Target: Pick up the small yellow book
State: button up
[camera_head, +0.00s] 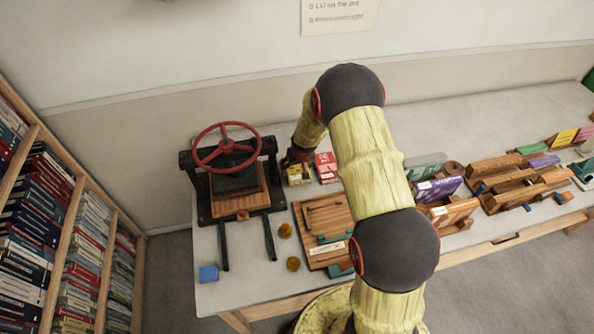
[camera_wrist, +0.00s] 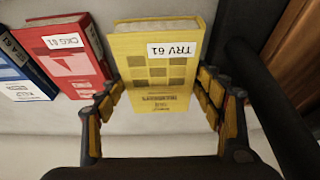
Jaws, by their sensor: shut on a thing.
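In the head view the yellow book (camera_head: 299,174) shows small at the back of the table, beside a red book. My arm covers part of that area, and the fingers are hard to make out there. I cannot tell whether the book is lifted.
A black press with a red wheel (camera_head: 225,147) stands left on the table (camera_head: 340,290). A wooden board (camera_head: 322,225) lies in front; a bookcase (camera_head: 62,215) is far left.

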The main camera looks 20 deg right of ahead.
jog(key=s+r, duration=0.5)
jog(key=r, duration=0.1)
jog(key=shift+s+r+p, duration=0.35)
jog(key=shift+s+r, duration=0.05)
jog(key=s+r, duration=0.3)
jog(key=s, duration=0.5)
jog(key=shift+s+d+p, duration=2)
jog(key=shift+s+d, duration=1.15)
jog(key=shift+d, duration=1.3)
jog(key=s+a+r+n+g+y+p, duration=0.15)
jog(key=s+a+n+g+y, duration=0.3)
jog(key=n, duration=1.35)
jog(key=shift+t+y, duration=0.45)
jog(key=shift+b+x, duration=0.65)
jog(key=shift+x, duration=1.45)
